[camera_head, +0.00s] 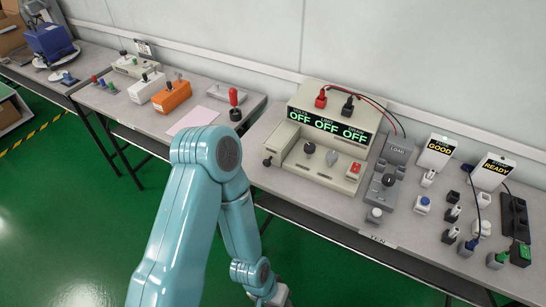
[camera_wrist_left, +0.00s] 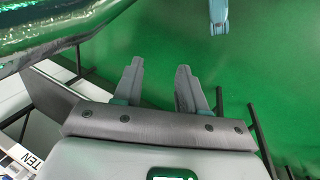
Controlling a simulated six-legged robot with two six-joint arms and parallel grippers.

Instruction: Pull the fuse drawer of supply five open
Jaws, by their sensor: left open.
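A beige power supply (camera_head: 325,130) with a dark display reading OFF three times stands on the bench right of centre in the head view. Its front has two knobs and a red switch; a black knob (camera_head: 267,161) sits at its left end. I cannot make out a number five or tell which part is the fuse drawer. My left arm hangs before the bench; its fingers are not clear in the head view. In the left wrist view my left gripper (camera_wrist_left: 159,66) is open and empty, its fingers apart over green floor. My right gripper is not in view.
A grey LOAD unit (camera_head: 391,180), GOOD (camera_head: 437,152) and READY (camera_head: 491,172) signs and several small parts fill the bench's right side. A TEN label (camera_head: 378,241) is on its front edge. Another bench (camera_head: 160,117) with testers stands left. Green floor in front is clear.

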